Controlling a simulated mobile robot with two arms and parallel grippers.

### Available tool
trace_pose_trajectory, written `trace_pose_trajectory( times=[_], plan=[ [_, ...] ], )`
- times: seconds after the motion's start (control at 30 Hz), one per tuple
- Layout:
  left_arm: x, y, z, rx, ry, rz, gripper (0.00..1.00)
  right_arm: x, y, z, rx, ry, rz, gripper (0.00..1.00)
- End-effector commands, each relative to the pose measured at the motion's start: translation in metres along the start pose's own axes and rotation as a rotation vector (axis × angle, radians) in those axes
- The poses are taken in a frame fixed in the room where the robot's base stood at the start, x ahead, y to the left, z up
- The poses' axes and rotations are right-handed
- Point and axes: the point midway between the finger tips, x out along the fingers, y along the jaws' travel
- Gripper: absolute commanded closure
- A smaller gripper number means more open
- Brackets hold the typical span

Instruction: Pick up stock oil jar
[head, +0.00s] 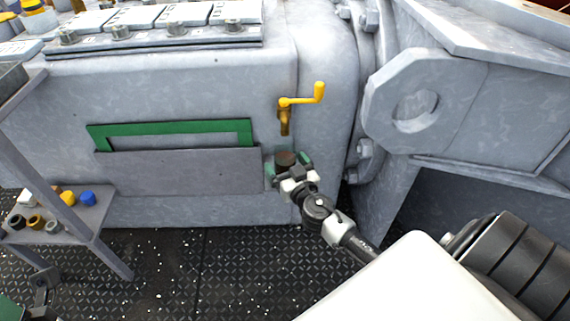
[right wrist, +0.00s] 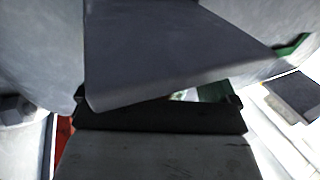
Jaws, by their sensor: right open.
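A dark reddish-brown round thing (head: 286,158), which looks like the jar, shows below the yellow-handled tap at the front of the grey machine. Its lower part is hidden by my gripper. My right gripper (head: 288,168) is open, with one green-tipped finger on each side of it in the head view. I cannot tell whether the fingers touch it. In the right wrist view a dark bar and a pale grey surface fill most of the picture, and the jar cannot be made out for sure.
The tap's yellow crank handle (head: 303,97) sticks out just above my right gripper. A grey panel with a green-edged slot (head: 180,172) lies to its left. A grey shelf stand (head: 85,225) with small coloured caps is at the left. The dark floor between is clear.

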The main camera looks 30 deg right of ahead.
Motion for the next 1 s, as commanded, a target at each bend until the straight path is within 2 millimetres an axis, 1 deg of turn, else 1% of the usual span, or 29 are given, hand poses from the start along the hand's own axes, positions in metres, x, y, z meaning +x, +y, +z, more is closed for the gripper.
trace_pose_trajectory(
  times=[0.03,0.1,0.33,0.7,0.73,1.0],
  plan=[
    [0.0002,0.0000,-0.0001,0.000,0.000,0.000,0.57,0.0054,0.0002,-0.0008,0.000,0.001,0.000,0.09],
    [0.0002,0.0001,-0.0001,0.000,0.000,0.000,0.57,0.0087,0.0003,-0.0002,0.000,0.000,0.000,0.09],
    [0.0002,0.0001,-0.0002,0.000,0.000,0.000,0.57,0.0092,0.0003,0.0002,0.001,-0.001,0.001,0.09],
    [0.0002,0.0000,-0.0001,0.000,-0.001,0.000,0.57,0.0090,0.0002,0.0000,0.001,-0.001,0.001,0.66],
    [0.0002,0.0000,-0.0001,0.000,-0.001,0.000,0.57,0.0090,0.0002,0.0000,0.001,-0.001,0.001,0.70],
    [0.0006,-0.0001,-0.0001,0.000,-0.001,-0.001,0.57,0.0092,0.0002,-0.0012,0.001,0.000,0.001,0.70]
  ],
)
